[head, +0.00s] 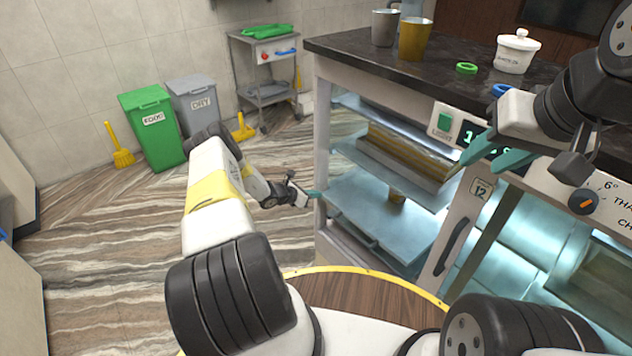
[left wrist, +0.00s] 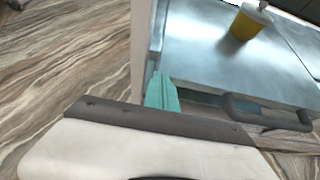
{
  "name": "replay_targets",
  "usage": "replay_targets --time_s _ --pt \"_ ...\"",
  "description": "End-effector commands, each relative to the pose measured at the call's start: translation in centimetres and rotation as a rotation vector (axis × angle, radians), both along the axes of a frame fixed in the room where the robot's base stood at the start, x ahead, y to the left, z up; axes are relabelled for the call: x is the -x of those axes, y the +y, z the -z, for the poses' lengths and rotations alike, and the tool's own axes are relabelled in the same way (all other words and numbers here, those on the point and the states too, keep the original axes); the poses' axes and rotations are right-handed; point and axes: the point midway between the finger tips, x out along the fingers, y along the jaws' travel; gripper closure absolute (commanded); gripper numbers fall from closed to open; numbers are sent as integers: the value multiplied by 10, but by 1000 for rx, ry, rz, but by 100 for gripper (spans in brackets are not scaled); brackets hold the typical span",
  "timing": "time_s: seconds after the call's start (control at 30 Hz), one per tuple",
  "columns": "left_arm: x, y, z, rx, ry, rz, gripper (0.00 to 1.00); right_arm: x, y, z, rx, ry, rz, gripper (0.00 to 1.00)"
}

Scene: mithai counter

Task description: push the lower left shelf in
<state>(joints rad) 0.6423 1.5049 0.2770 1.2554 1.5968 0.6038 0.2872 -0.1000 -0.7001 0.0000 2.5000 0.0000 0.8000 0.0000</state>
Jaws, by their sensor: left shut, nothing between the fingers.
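The lower left shelf (head: 375,215) is a pale metal sheet in the left bay of the counter, sticking out at its front. It fills the upper part of the left wrist view (left wrist: 200,65). A small yellow tub with a pale lid (left wrist: 246,22) stands on it, partly hidden in the head view (head: 397,196). My left gripper (head: 314,194) is shut and empty, its teal fingertips (left wrist: 162,92) at the shelf's front left edge; I cannot tell if they touch it. My right gripper (head: 481,167) is open and empty, higher up before the counter front.
An upper shelf (head: 395,165) with a long yellow block sits above. A dark door handle (head: 452,247) is right of the lower shelf. A white pot (head: 516,52) and metal cups stand on the dark countertop.

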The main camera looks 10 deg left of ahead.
Motion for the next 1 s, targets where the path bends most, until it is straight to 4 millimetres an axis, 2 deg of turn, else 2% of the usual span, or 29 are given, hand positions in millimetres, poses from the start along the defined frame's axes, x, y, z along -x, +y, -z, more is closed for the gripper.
replay_targets --time_s 0.2,0.37,0.83,1.0 --pt "-19 -15 0 0 0 1 100 0 0 0 0 0 0 62" --pt "-25 -19 1 1 2 0 100 0 0 0 0 0 0 62" --pt "-25 -18 1 0 2 -1 100 0 0 0 0 0 0 62" --pt "-19 -9 1 0 2 2 100 0 0 0 0 0 0 62"
